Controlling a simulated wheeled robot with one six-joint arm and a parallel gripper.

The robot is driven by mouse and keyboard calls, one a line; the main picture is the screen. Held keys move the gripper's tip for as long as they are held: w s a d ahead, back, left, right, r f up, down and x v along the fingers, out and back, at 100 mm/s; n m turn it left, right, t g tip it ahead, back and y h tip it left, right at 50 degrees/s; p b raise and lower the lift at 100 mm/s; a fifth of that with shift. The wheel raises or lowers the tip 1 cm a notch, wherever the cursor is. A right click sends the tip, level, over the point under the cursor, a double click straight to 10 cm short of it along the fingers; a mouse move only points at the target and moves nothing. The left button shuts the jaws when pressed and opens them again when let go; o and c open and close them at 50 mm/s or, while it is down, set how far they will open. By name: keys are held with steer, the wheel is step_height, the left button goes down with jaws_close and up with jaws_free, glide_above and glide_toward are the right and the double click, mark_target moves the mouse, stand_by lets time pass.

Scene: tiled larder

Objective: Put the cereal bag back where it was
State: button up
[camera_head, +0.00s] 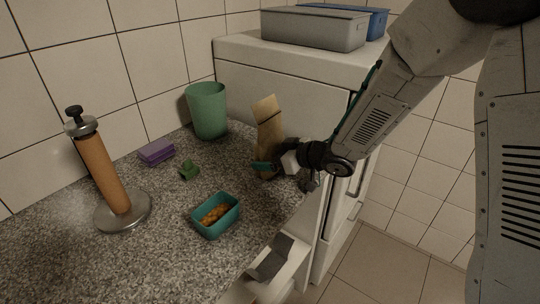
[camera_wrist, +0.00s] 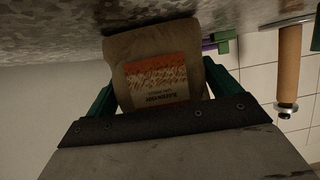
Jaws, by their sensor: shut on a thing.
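The cereal bag (camera_head: 268,122) is a tan paper bag, upright and leaning slightly, at the back right of the speckled counter. My gripper (camera_head: 263,168) reaches in from the right and is shut on the bag's lower part. In the wrist view the bag (camera_wrist: 157,72) sits between the two green fingers and shows a label with an orange picture. The counter fills the top of that view, close to the bag's base. I cannot tell whether the base touches it.
A green bin (camera_head: 208,112) stands left of the bag. A teal tub of orange-brown pieces (camera_head: 215,216), a small green object (camera_head: 189,170), a purple block (camera_head: 156,151) and a roll holder (camera_head: 105,175) share the counter.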

steer(key=shift+f, duration=0.2)
steer(key=o, duration=0.8)
steer(key=shift+c, duration=0.2)
steer(key=shift+r, duration=0.15)
steer(key=shift+s+d+r, duration=0.15)
steer(key=shift+d, duration=0.05)
steer(key=v, duration=1.1)
steer(key=shift+s, duration=0.2)
